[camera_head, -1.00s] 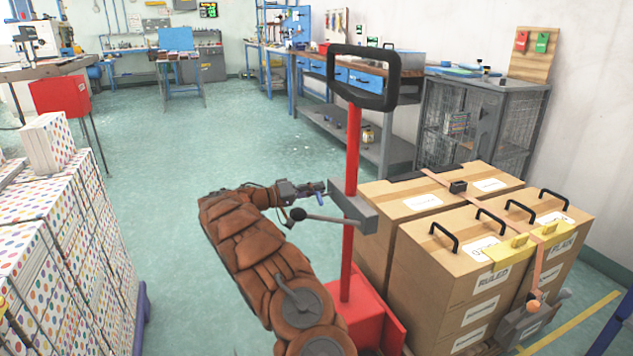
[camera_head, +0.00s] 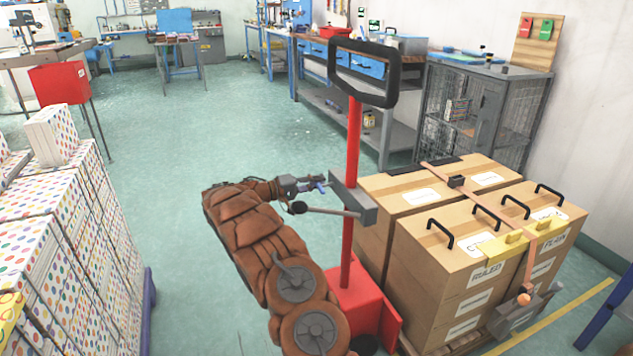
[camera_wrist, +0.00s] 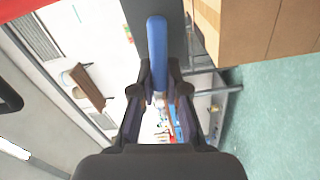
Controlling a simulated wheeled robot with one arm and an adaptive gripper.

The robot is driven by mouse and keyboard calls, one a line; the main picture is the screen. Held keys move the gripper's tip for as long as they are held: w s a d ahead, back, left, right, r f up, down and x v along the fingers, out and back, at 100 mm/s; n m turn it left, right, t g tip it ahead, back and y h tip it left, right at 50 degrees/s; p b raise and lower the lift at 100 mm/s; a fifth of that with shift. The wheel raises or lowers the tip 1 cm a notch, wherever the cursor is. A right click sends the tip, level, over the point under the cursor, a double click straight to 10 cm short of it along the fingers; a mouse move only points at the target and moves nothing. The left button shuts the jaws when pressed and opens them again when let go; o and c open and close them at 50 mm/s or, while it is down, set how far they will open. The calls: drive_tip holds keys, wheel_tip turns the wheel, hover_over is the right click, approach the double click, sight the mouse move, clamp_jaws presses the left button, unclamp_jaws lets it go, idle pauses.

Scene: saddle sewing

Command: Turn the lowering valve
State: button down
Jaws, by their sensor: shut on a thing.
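The lowering valve's blue handle (camera_wrist: 157,45) runs up from between my fingertips in the wrist view, against a grey block. In the head view, the small blue handle (camera_head: 322,187) shows at the left side of the grey block (camera_head: 352,198) on the red post (camera_head: 353,150). My gripper (camera_head: 314,183) is at the end of my brown-covered arm, right at this handle. In the wrist view my gripper (camera_wrist: 160,88) is shut on the blue handle, with one finger on each side. The handle's lower end is hidden between the fingers.
A lever with a dark knob (camera_head: 298,207) sticks out left from the block, just below my gripper. A black loop handle (camera_head: 364,73) tops the post. Strapped cartons (camera_head: 455,262) stand close on the right. Dotted stacks (camera_head: 60,245) stand left; floor between is clear.

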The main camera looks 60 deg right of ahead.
drive_tip(key=shift+w, duration=0.1)
drive_tip(key=c, duration=1.2)
unclamp_jaws()
drive_tip(key=shift+o, duration=0.2)
drive_tip(key=v, duration=1.2)
